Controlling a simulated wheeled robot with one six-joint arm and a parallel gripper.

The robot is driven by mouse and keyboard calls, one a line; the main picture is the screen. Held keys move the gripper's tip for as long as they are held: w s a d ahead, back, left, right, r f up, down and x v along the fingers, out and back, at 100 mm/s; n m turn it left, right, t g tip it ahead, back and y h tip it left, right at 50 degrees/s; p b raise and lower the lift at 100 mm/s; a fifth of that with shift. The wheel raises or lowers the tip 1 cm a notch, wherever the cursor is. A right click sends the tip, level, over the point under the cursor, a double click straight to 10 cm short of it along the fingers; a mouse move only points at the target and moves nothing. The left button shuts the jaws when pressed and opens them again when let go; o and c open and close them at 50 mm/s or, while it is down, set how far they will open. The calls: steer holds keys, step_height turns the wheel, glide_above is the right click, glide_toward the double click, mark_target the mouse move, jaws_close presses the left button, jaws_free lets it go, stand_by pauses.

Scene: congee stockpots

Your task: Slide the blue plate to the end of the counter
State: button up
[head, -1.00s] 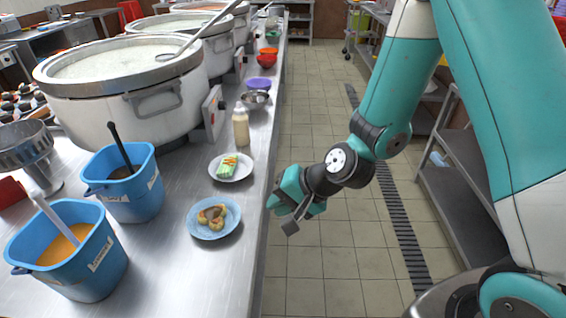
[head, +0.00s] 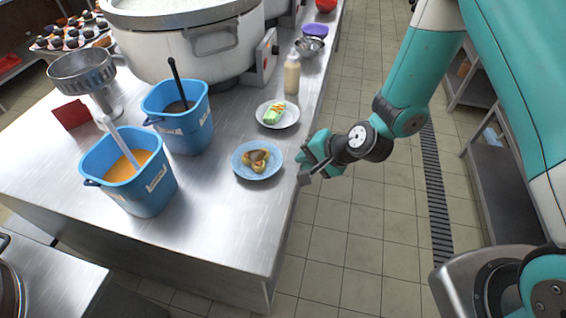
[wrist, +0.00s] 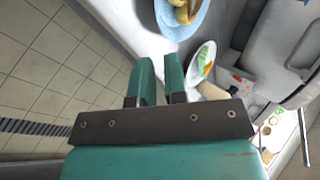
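The blue plate (head: 243,170) sits flat on the steel counter (head: 215,225), close to its right edge, with brown and yellow food pieces on it. The plate also shows at the top of the wrist view (wrist: 178,31), partly cut off. My gripper (head: 307,163) is just right of the plate, by the counter's long edge, apart from the plate and empty. In the wrist view my gripper's two fingers (wrist: 160,82) stand with a narrow gap between them. The near end of the counter is in view, with bare steel between it and the plate.
A white plate (head: 289,121) with green and orange food lies just behind the blue plate. A squeeze bottle (head: 292,75) stands beyond it. Two blue buckets (head: 149,192) (head: 192,140) stand to the left. A large pot (head: 190,60) is behind. The tiled aisle (head: 360,215) is clear.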

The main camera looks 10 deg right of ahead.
mark_target(278, 167)
steer(key=p+x, duration=0.1)
steer(key=x, duration=1)
steer(key=shift+f+p, duration=0.1)
steer(key=shift+p, duration=0.25)
jaws_close()
